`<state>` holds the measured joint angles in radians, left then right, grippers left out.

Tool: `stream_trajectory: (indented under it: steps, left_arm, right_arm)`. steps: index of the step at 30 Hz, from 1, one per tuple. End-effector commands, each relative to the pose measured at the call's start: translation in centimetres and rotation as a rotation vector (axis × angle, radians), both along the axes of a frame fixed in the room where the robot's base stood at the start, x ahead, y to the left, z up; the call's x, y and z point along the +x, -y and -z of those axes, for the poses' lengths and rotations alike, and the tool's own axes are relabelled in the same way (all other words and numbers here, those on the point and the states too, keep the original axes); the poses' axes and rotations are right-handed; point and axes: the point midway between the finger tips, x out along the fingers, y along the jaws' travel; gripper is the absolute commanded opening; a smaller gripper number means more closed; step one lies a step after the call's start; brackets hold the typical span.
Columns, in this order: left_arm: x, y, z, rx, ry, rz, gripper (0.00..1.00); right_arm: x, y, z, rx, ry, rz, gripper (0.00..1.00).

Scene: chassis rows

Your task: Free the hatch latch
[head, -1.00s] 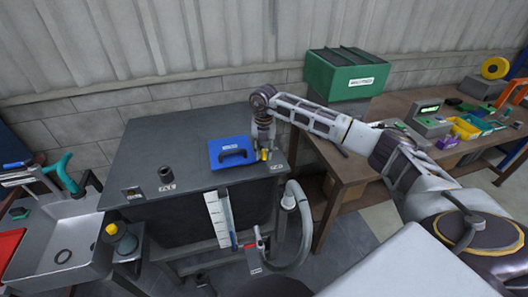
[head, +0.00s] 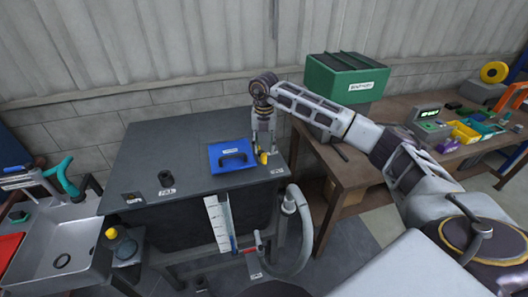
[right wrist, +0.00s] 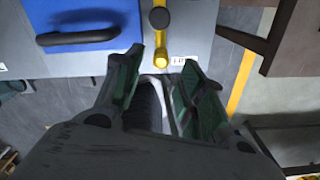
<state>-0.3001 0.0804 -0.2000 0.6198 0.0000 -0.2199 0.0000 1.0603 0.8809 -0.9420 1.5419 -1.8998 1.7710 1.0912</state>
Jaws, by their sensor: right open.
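The blue hatch (head: 222,161) with its dark handle (head: 233,158) lies on top of the grey tank. Beside its right side is a small yellow latch (head: 263,157); in the right wrist view the latch (right wrist: 161,48) is a yellow bar with a dark pivot, and the hatch (right wrist: 85,15) lies to its left. My right gripper (head: 262,148) points down over the latch. In the right wrist view its green-padded fingers (right wrist: 162,68) are spread, with the latch's near end ahead between the tips. I cannot tell whether they touch it. My left gripper is not in view.
A bench with a green box (head: 335,80) stands right, a sink (head: 65,250) left. The tank top's left side is mostly clear.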

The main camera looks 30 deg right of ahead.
Motion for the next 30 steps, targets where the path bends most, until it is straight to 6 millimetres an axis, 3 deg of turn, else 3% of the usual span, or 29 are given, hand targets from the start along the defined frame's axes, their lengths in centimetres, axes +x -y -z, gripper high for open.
stream_trajectory:
  steps: [12,30]
  left_arm:
    - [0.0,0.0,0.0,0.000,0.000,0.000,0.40]
    - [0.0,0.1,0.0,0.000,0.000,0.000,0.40]
  right_arm:
    - [0.1,0.0,-5.5,0.000,0.002,0.000,0.40]
    - [0.0,0.0,-6.4,-0.001,0.001,0.000,0.40]
